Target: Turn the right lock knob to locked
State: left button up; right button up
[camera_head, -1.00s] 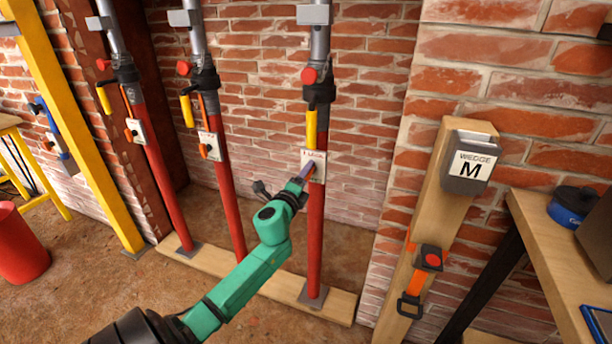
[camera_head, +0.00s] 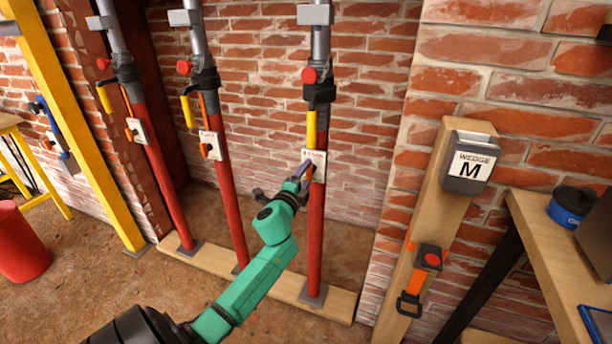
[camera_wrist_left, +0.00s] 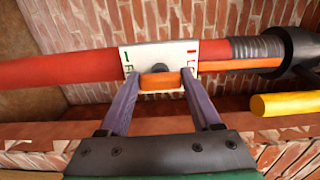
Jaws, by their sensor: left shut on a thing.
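The right red prop (camera_head: 315,235) carries a white lock plate (camera_head: 319,157) at mid-height, also in the left wrist view (camera_wrist_left: 128,57). On that plate is the orange lock knob (camera_wrist_left: 160,81). My left gripper (camera_head: 306,171) reaches it from below left. In the left wrist view its purple fingers (camera_wrist_left: 160,77) are shut on the knob, one at each end. There the knob's bar lies along the prop's length, between green marks on the left and red marks on the right. The head view largely hides the knob behind the fingers. My right gripper is not in view.
Two similar props stand left, with lock plates (camera_head: 137,131) and (camera_head: 210,145). A yellow handle (camera_head: 311,128) hangs just above the right plate. A wooden post with a wedge box (camera_head: 469,163) and a bench (camera_head: 560,235) stand right. Floor before the props is clear.

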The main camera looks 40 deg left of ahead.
pick_arm(q)
jog(key=o, duration=1.4)
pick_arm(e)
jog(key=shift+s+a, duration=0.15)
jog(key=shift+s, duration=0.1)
pick_arm(q)
jog(key=shift+s+d+f, duration=0.1)
jog(key=shift+s+d, duration=0.05)
jog(key=shift+s, duration=0.35)
jog(key=v, duration=1.3)
jog(key=shift+s+d, duration=0.1)
jog(key=shift+s, duration=0.15)
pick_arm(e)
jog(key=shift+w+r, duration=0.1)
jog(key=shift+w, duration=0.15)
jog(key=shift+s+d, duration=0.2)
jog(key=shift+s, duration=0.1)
